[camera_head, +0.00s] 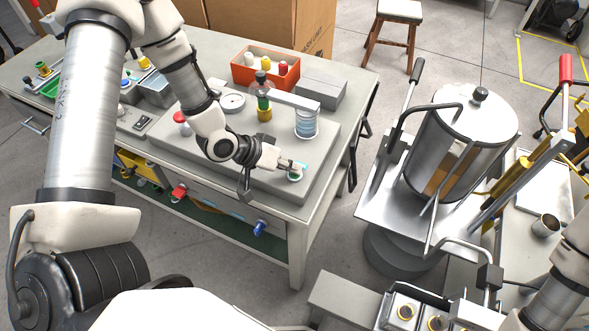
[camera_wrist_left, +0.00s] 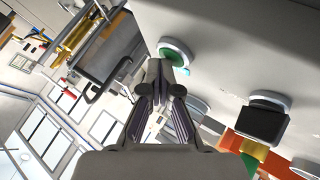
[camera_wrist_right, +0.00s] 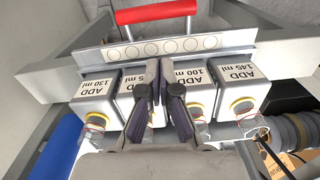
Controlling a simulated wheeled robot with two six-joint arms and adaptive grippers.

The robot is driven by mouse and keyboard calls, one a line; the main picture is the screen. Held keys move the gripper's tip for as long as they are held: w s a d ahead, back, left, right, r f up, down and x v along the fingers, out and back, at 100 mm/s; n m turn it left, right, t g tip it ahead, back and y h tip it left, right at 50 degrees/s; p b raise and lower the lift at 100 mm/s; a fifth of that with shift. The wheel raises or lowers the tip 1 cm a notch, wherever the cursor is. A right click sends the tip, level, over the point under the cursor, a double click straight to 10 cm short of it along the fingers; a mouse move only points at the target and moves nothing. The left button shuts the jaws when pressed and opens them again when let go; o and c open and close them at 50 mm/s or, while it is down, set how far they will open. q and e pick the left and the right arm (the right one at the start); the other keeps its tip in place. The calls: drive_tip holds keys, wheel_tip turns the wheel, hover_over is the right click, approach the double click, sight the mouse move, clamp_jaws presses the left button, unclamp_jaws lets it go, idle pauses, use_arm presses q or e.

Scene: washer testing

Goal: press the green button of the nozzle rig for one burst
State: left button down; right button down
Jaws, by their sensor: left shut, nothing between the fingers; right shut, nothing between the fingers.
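The green button (camera_head: 295,178) sits in a pale ring at the front right of the grey rig block (camera_head: 240,166) on the workbench. My left gripper (camera_head: 296,167) is shut and empty, its tips right at the button. In the left wrist view the green button (camera_wrist_left: 173,56) in its white ring shows just past the shut fingertips (camera_wrist_left: 161,68), which partly cover it. I cannot tell whether they touch it. My right gripper (camera_wrist_right: 160,75) is shut and empty in front of boxes labelled "ADD".
On the rig block stand a beaker with bluish bands (camera_head: 306,123), a gauge (camera_head: 232,102) and a red knob (camera_head: 180,118). A red bin (camera_head: 265,70) stands behind. A steel tank (camera_head: 460,140) is to the right, with floor between it and the bench.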

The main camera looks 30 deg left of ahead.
sight(292, 174)
use_arm(q)
drive_tip(key=shift+r, duration=0.1)
wheel_tip(292, 174, up, 6)
drive_tip(key=p, duration=0.5)
drive_tip(key=shift+r, duration=0.15)
idle(0.7)
